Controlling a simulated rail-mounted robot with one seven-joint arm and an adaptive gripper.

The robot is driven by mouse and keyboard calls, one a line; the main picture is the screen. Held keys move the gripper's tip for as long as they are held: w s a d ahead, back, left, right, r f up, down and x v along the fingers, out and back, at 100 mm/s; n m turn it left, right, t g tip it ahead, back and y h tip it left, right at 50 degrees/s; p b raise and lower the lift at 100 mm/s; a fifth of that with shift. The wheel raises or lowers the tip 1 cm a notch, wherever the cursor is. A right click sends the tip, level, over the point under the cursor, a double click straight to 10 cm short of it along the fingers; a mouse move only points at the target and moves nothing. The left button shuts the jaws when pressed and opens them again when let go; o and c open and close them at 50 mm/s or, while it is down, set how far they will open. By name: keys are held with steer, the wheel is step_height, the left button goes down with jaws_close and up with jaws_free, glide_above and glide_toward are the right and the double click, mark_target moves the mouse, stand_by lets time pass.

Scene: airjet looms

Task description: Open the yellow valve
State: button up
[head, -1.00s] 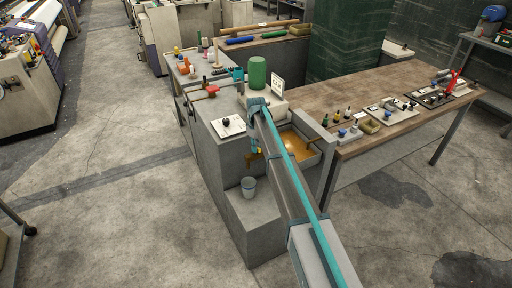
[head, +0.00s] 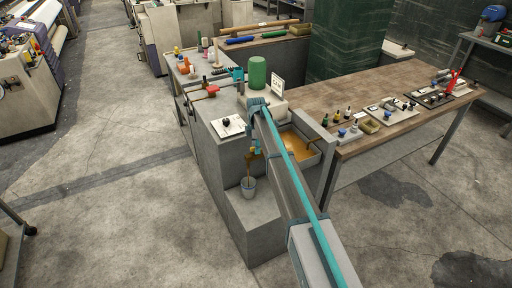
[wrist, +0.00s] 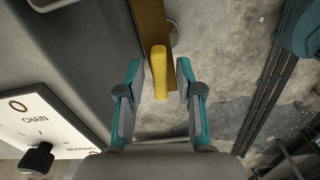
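The yellow valve (wrist: 158,72) shows in the wrist view as a yellow lever against a brass pipe (wrist: 150,20). It lies between the two teal-edged fingers of my gripper (wrist: 159,80), with a gap visible on both sides. My gripper is open and holds nothing. In the head view, my arm covers much of the valve area at the side of the grey cabinet.
A tray of amber liquid (head: 297,146) is set beside my arm. A green cylinder (head: 258,74) stands on the cabinet top. A panel marked CHAIN (wrist: 40,128) with a black knob lies left of my gripper. A wooden table (head: 375,90) stands to the right.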

steer(key=shift+r, duration=0.1)
steer(key=shift+r+p, duration=1.2)
steer(key=shift+r, duration=1.7)
